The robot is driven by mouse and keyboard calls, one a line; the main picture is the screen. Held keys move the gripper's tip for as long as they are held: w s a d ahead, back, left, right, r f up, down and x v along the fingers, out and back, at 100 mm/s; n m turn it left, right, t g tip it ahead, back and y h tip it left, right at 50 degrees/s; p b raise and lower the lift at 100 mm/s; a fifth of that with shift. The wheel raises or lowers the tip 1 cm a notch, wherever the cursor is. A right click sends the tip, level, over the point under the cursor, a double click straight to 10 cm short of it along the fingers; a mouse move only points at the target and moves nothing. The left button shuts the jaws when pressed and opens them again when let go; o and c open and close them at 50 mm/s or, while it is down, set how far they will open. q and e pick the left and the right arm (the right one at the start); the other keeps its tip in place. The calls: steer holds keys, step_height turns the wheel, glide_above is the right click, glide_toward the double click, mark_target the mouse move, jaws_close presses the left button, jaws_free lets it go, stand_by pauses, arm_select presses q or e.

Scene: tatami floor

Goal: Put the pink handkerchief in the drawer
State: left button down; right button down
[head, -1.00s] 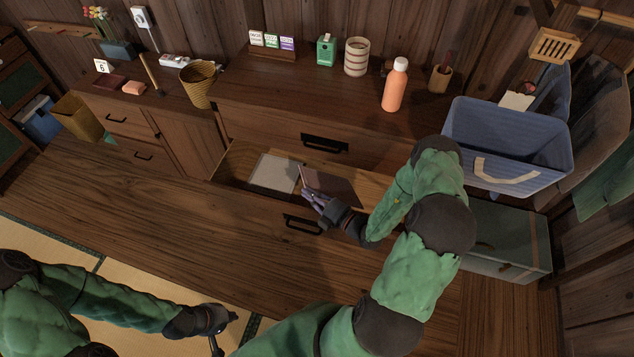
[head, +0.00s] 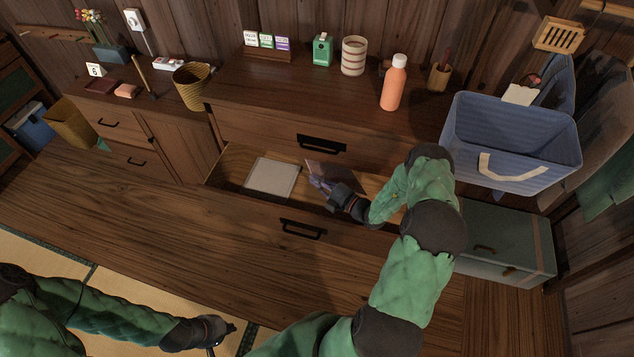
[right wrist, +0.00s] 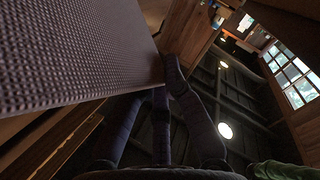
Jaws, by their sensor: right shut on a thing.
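The drawer (head: 225,168) stands pulled out below the worktop, with its inside open to view. My right gripper (head: 318,184) is in the right part of the drawer opening, shut on the pink handkerchief (head: 342,176). The handkerchief looks like a thin, dull mauve flat piece, dark in the shade. In the right wrist view the handkerchief (right wrist: 75,50) fills the upper left as a woven sheet beside the fingers (right wrist: 165,85). I cannot tell whether it touches the drawer's floor. My left gripper (head: 222,340) hangs low over the tatami, empty, its fingers apart.
A pale flat thing (head: 272,177) lies in the drawer's left part. A blue basket (head: 510,150) stands right of my right arm, above a grey-green box (head: 505,240). An orange bottle (head: 393,85), a striped cup (head: 353,56) and a woven bin (head: 190,86) stand on the worktop.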

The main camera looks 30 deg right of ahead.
steer(key=shift+f, duration=0.3)
steer(key=shift+f+b, duration=0.25)
steer(key=shift+b, duration=0.15)
steer(key=c, duration=1.3)
jaws_free()
steer(key=shift+c, duration=0.2)
